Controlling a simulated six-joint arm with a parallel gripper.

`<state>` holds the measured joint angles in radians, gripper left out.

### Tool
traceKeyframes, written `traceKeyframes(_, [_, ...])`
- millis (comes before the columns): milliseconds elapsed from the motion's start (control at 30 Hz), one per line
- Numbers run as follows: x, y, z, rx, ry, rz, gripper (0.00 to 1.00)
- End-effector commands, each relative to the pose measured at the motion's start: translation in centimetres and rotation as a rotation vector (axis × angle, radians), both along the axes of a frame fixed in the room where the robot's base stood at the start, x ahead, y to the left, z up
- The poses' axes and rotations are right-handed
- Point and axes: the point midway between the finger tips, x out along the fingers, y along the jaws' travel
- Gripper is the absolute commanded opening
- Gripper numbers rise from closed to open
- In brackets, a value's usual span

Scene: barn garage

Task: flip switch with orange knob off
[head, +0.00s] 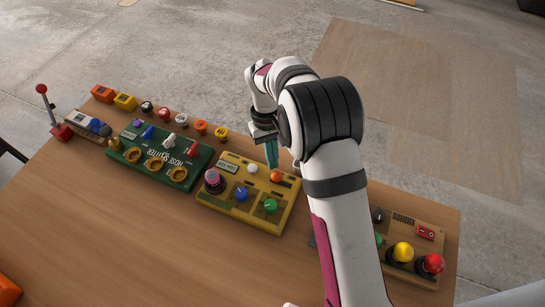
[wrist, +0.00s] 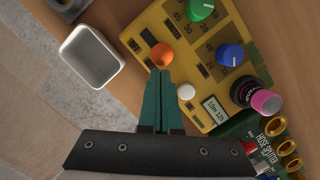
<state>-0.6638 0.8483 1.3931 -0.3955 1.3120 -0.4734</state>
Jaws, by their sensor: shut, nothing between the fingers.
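The orange knob (head: 276,176) is on the far right part of the yellow panel (head: 226,207), near its back edge. In the wrist view the orange knob (wrist: 162,55) sits just beyond the fingertips. My gripper (head: 271,163) has green fingers pointing down, right beside the knob. In the wrist view my gripper (wrist: 161,75) is shut and empty, its tips very close to the knob; I cannot tell if they touch. A white knob (head: 252,168) is left of the orange one on the same panel.
The yellow panel also bears a blue knob (head: 241,194), a green knob (head: 270,205) and a pink-topped knob (head: 213,180). A green panel (head: 160,155) stands to the left. A white open box (wrist: 91,56) lies beside the yellow panel. The front of the table is clear.

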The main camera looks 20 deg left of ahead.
Motion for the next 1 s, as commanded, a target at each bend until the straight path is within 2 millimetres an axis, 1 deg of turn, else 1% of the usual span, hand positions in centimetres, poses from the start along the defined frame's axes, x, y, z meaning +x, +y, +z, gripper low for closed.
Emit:
traceKeyframes(233, [0.0,-0.1,0.0,0.0,0.0,0.0,0.0])
traceKeyframes(400, [0.0,-2.5,0.1,-0.002,0.001,-0.002,0.0])
traceKeyframes(533, [0.0,-3.5,0.1,-0.001,0.001,-0.001,0.0])
traceKeyframes(867, [0.1,-3.5,0.1,-0.001,0.0,0.0,0.0])
traceKeyframes(1000, [1.1,-2.5,0.6,0.0,-0.002,0.002,0.0])
